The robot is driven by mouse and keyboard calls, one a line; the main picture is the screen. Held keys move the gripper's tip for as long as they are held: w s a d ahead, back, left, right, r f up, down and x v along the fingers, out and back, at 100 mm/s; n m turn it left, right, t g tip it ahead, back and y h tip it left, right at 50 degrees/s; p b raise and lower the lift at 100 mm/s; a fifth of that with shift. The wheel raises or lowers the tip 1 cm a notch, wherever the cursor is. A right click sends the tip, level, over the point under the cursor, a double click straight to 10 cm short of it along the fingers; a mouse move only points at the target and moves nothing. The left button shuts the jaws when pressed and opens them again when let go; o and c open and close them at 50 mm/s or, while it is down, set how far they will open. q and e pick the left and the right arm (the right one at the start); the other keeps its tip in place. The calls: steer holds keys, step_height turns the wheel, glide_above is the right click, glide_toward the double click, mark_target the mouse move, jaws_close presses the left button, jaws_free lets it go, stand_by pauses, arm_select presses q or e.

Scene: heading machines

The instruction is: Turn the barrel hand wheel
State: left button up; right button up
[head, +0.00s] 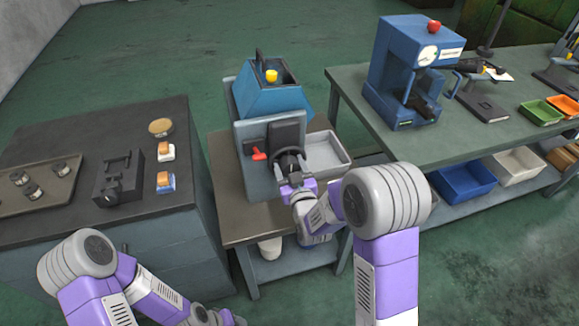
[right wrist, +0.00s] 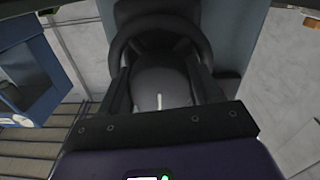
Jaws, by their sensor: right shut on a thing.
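The barrel hand wheel (head: 287,155) is a dark ring on the front of the blue-grey machine (head: 262,137) on the small middle table. In the right wrist view the wheel (right wrist: 160,22) shows as a black rim around a dark hub. My right gripper (head: 290,174) reaches the wheel from the front, and its two fingers (right wrist: 162,75) are shut on it. The exact contact at the fingertips is dark and hard to make out. My left arm comes in at the bottom left of the head view, and its gripper does not show.
A dark bench (head: 60,135) with parts is at left; a green-topped bench (head: 460,130) with a blue press (head: 395,70) is at right.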

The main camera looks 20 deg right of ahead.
steer(key=shift+f+b, duration=0.1)
steer(key=shift+b, duration=0.35)
steer(key=shift+n, duration=0.3)
steer(key=o, duration=1)
steer(key=shift+o, duration=0.2)
steer(key=shift+s, duration=0.1)
